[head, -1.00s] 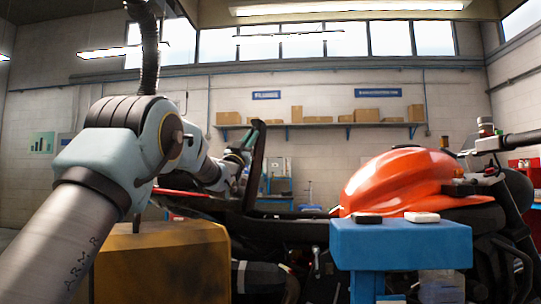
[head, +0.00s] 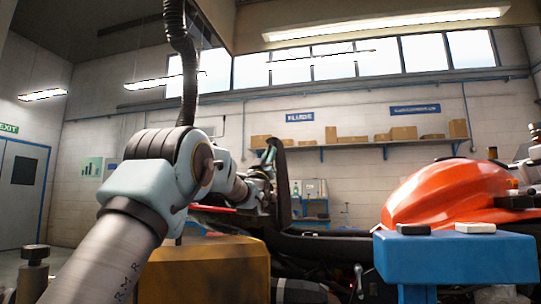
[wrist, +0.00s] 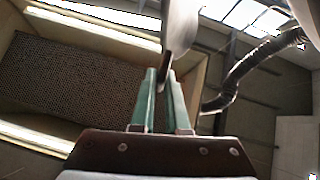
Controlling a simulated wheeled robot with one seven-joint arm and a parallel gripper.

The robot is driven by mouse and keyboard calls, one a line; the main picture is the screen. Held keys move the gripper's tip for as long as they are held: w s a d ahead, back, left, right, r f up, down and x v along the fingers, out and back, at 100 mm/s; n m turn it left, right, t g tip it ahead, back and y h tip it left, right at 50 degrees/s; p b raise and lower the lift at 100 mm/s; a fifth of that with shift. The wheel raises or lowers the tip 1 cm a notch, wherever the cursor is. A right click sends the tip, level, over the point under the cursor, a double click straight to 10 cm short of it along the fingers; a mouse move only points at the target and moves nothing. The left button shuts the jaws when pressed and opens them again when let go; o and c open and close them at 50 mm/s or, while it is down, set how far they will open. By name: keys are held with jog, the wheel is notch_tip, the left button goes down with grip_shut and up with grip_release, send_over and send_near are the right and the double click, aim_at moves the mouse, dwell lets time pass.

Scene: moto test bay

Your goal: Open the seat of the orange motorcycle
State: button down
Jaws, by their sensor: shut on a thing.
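The motorcycle's orange tank (head: 450,192) is at the right in the head view, partly cut off and partly behind a blue stand. The seat (head: 283,185) is a dark thin panel standing raised, nearly upright, its top leaning slightly left. My gripper (head: 268,163) is at the seat's upper left side, shut on its edge. In the wrist view, the green fingers of my gripper (wrist: 166,82) close on the grey rim of the seat (wrist: 178,35). The seat's hinge and much of the lower bike are hidden.
The blue stand (head: 455,258) carries a black item (head: 413,229) and a white item (head: 475,228) in front of the bike. A yellow-brown block (head: 205,272) stands below my arm. A wall shelf (head: 360,144) with boxes is behind. A door (head: 22,185) is far left.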

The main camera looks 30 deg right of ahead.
jog(key=c, duration=0.9)
grip_release()
jog(key=b+v, duration=0.2)
jog(key=v, duration=0.8)
jog(key=shift+s+a+f+b, duration=0.2)
jog(key=shift+a+f+b, duration=0.05)
jog(key=shift+b, duration=0.15)
